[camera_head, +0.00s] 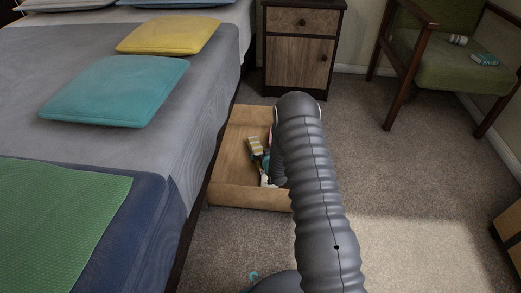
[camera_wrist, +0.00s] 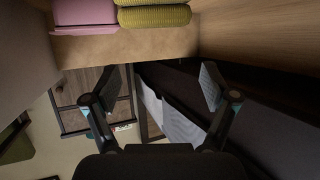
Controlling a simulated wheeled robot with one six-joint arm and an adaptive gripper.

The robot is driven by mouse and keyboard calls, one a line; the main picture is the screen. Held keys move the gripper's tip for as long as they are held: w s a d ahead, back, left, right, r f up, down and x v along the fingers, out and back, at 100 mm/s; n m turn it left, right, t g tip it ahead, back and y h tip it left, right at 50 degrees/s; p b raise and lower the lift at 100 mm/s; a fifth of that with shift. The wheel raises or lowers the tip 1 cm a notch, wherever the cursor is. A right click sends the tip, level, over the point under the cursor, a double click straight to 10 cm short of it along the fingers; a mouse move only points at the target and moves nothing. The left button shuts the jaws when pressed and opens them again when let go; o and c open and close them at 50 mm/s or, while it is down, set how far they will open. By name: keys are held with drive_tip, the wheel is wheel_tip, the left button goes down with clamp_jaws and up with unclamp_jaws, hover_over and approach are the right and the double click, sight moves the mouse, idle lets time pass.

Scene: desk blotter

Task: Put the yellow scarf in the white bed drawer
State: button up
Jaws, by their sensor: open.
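An open tan wooden drawer (camera_head: 225,170) juts out from under the bed; its visible walls look tan, not white. In the wrist view a yellow ribbed folded cloth (camera_wrist: 155,15), which looks like the scarf, shows at the top edge beside a pink item (camera_wrist: 85,14). My gripper (camera_wrist: 160,78) is open, with nothing between its fingers, and is apart from the yellow cloth.
The bed (camera_head: 185,60) fills the left, with yellow (camera_head: 170,35) and teal (camera_head: 118,90) pillows and a green blanket (camera_head: 60,215). A wooden nightstand (camera_head: 300,50) stands behind the drawer. A green armchair (camera_head: 445,60) is at the back right.

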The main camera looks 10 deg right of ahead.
drive_tip(key=v, duration=0.3)
drive_tip(key=shift+s+r, duration=0.15)
drive_tip(key=shift+r, duration=0.15)
wheel_tip(320, 180, up, 17)
drive_tip(key=s+g, duration=0.1)
drive_tip(key=g, duration=0.1)
drive_tip(key=s+r+g+h, duration=0.1)
drive_tip(key=s+r+g, duration=0.1)
drive_tip(key=s+r, duration=1)
drive_tip(key=s+r+g, duration=0.1)
drive_tip(key=s+r, duration=0.3)
drive_tip(key=s, duration=0.7)
drive_tip(key=s+a+r+g, duration=0.1)
drive_tip(key=s+r, duration=0.3)
drive_tip(key=s, duration=0.6)
drive_tip(key=s+a+r+g, duration=0.1)
drive_tip(key=s+r, duration=0.3)
drive_tip(key=s, duration=0.7)
drive_tip(key=shift+s+a+m+g, duration=0.25)
drive_tip(key=shift+s+m+g, duration=0.05)
drive_tip(key=shift+m+g, duration=0.1)
drive_tip(key=shift+r, duration=0.1)
